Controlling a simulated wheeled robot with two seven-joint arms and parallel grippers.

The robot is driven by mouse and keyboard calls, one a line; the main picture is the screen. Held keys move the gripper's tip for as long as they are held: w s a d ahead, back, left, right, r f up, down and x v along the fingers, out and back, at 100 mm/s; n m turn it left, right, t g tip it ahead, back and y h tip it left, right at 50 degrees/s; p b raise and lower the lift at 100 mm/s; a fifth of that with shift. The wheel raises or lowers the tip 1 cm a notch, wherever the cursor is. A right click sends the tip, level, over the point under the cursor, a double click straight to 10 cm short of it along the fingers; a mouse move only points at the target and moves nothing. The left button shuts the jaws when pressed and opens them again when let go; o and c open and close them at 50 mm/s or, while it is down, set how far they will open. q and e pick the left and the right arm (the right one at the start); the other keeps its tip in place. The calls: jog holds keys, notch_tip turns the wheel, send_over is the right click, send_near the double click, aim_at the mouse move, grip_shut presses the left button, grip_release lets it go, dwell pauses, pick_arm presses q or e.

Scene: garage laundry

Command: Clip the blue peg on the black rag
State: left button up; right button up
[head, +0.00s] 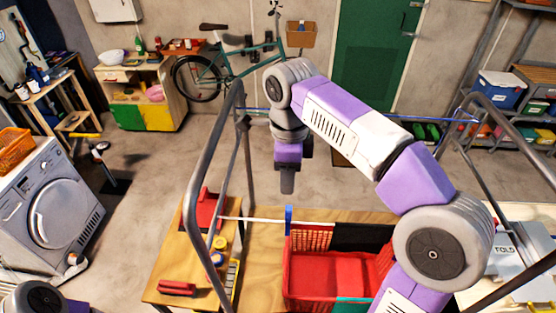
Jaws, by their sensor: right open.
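A blue peg (288,220) stands upright on a thin white line that runs across the table. The black rag (362,237) hangs at the line to the right of the peg, above the red basket; my right arm partly covers its right side. The peg and the rag are apart. My right gripper (287,187) points down above and beyond the peg, clear of it, with nothing visible in it. Its jaws are open, though the gap is hard to see from here. Only a joint of my left arm shows at the bottom left corner; its gripper is out of view.
A red basket (330,276) stands on the wooden table (262,262). Left of it are a red toolbox (207,212), yellow-lidded jars and a red brush (177,288). Grey metal frame bars (213,160) rise on both sides. A washing machine (55,205) stands far left.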

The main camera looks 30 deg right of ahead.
aim_at(289, 207)
jog(key=shift+s+f+b, duration=0.25)
jog(key=shift+s+b, duration=0.05)
jog(key=shift+s, duration=0.25)
jog(key=shift+s+f+b, duration=0.2)
jog(key=shift+s+b, duration=0.05)
jog(key=shift+s, duration=0.3)
jog(key=f+b, duration=0.1)
jog(key=w+f+b, duration=0.1)
jog(key=f+b, duration=0.1)
jog(key=shift+w, duration=0.3)
jog(key=f+b, duration=0.4)
jog(key=f, duration=0.1)
jog(key=shift+s+a+f+b, duration=0.1)
jog(key=shift+s+f+b, duration=0.15)
jog(key=shift+b, duration=0.15)
pick_arm(q)
notch_tip(289, 207, down, 10)
jog(key=b, duration=0.1)
jog(key=shift+s, duration=0.45)
pick_arm(e)
jog(key=shift+s+f, duration=0.1)
jog(key=shift+f, duration=0.6)
grip_shut()
jog(key=shift+r+p, duration=2.85)
jog(key=shift+p, duration=0.05)
pick_arm(q)
notch_tip(289, 207, up, 6)
jog(key=shift+f, duration=0.1)
pick_arm(e)
jog(key=shift+f, duration=0.1)
